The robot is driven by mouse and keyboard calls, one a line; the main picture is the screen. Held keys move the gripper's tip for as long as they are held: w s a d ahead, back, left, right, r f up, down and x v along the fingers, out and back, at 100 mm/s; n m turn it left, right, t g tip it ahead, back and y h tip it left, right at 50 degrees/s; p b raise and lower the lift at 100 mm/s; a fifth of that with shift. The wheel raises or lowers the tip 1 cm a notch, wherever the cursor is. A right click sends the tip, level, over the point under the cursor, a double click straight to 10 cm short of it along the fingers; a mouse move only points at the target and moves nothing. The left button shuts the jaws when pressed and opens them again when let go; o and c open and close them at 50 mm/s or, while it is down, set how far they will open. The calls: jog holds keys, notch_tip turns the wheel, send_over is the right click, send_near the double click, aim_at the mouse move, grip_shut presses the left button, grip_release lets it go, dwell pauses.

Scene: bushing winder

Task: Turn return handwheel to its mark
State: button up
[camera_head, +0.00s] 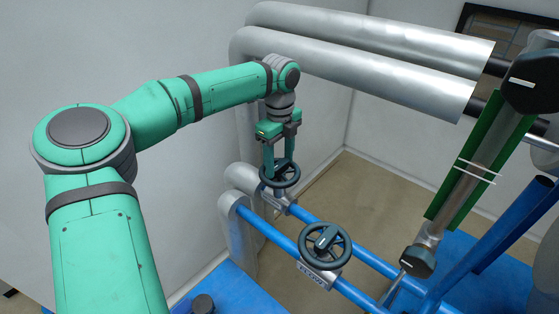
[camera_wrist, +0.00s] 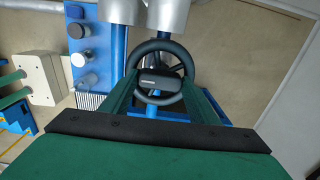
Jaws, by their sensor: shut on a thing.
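The far dark handwheel (camera_head: 293,181) sits on the farther blue pipe, with a small plate under it that I cannot read. My gripper (camera_head: 279,164) points down at it from above, its two green fingers shut on its raised middle bar. In the wrist view the handwheel (camera_wrist: 160,44) shows as a dark ring between the fingers of my gripper (camera_wrist: 162,82). A small pale line is visible on its bar. I cannot make out the mark on the valve. The near dark handwheel (camera_head: 345,247) stands apart on the nearer blue pipe, above a pale lettered plate (camera_head: 318,275).
Large silver pipes (camera_head: 370,60) run behind and above my wrist. A green-sided sloping column (camera_head: 480,165) with dark knobs stands at right. Blue pipes (camera_head: 375,262) run between. In the wrist view, a blue panel with round knobs (camera_wrist: 78,32) is at left. Floor shows beyond.

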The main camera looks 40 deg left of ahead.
aim_at(279, 164)
jog(key=o, duration=1)
jog(key=shift+o, duration=0.2)
notch_tip(279, 164, up, 11)
jog(key=shift+f, duration=0.1)
